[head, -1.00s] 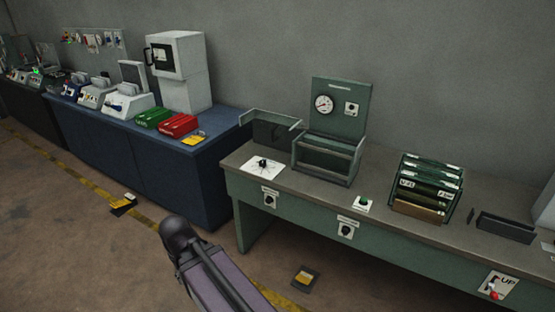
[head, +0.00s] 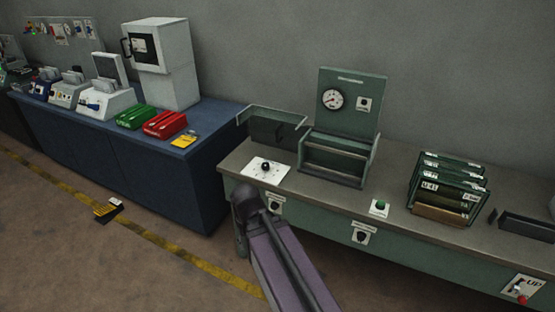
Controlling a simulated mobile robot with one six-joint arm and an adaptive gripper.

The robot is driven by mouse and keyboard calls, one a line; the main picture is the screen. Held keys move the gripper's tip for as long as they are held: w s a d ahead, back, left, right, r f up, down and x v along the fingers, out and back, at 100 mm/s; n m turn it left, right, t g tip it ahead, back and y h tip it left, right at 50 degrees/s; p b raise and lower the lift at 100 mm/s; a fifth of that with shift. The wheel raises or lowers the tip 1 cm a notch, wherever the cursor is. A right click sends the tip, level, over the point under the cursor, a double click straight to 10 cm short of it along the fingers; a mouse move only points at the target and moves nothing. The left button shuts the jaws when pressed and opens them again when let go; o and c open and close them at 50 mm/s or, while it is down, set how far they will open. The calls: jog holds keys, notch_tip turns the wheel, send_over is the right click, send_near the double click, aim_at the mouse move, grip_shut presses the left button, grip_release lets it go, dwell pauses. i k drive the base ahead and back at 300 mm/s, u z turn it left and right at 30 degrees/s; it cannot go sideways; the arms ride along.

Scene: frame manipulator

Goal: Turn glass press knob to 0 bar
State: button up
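A green press-like unit (head: 348,110) stands on the green workbench, with a round white dial gauge (head: 332,99) and a small dark knob on a white plate (head: 364,104) on its back panel. A black knob on a white dial plate (head: 265,169) sits on the bench top to its left. Two more dark knobs are on the bench front, a left one (head: 275,206) and a middle one (head: 361,236). Labels and the gauge reading are too small to read. My purple arm link and dark joint are in front of the bench; my gripper cannot be made out.
A blue cabinet (head: 130,150) with red and green boxes stands to the left. Floor at lower left is mostly clear.

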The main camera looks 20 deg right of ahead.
aim_at(265, 165)
jog(key=z, duration=0.35)
jog(key=i, duration=0.85)
jog(key=z, duration=0.15)
